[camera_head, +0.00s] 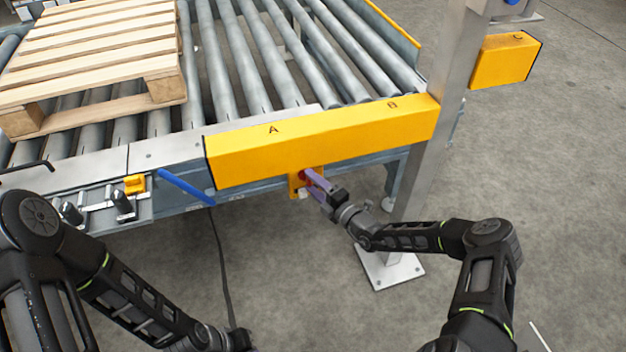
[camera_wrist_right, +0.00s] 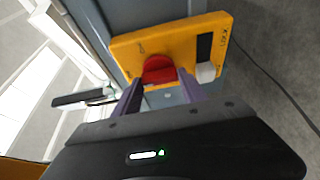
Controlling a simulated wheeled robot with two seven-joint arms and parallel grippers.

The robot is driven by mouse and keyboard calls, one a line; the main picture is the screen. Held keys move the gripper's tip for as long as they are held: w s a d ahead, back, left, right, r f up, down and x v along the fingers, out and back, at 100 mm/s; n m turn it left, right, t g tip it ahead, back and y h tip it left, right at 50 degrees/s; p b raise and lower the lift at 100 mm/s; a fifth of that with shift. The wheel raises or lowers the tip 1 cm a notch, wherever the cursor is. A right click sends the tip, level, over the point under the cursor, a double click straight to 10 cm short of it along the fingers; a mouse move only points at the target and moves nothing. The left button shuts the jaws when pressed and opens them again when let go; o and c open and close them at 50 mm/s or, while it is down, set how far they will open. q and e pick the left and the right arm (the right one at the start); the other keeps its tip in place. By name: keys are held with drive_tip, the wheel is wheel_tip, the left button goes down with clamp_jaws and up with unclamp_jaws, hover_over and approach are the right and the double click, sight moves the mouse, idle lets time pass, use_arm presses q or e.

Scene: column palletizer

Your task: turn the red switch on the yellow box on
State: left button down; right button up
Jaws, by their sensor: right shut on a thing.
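The small yellow box (camera_head: 293,184) hangs under the long yellow beam at the front of the conveyor. In the right wrist view its face (camera_wrist_right: 185,42) fills the upper middle, tilted in the picture. The red switch (camera_wrist_right: 158,69) is a round knob on that face; in the head view only a bit of red (camera_head: 305,176) shows by my fingers. My right gripper (camera_head: 313,178) is shut on the red switch, with its purple fingers on either side of the knob. My left gripper (camera_head: 251,349) is at the bottom edge, mostly cut off, away from the box.
The long yellow beam (camera_head: 330,140), marked A and B, runs above the box. A steel post (camera_head: 428,150) stands to the right on a floor plate (camera_head: 390,268). A blue bar (camera_head: 186,187) sticks out to the left. A pallet (camera_head: 90,55) lies on the rollers.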

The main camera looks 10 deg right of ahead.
idle(0.4)
drive_tip(key=o, duration=1.4)
drive_tip(key=shift+c, duration=0.2)
drive_tip(key=p+v, duration=0.1)
drive_tip(key=v, duration=0.6)
drive_tip(key=shift+s+d, duration=0.2)
drive_tip(key=shift+s, duration=0.15)
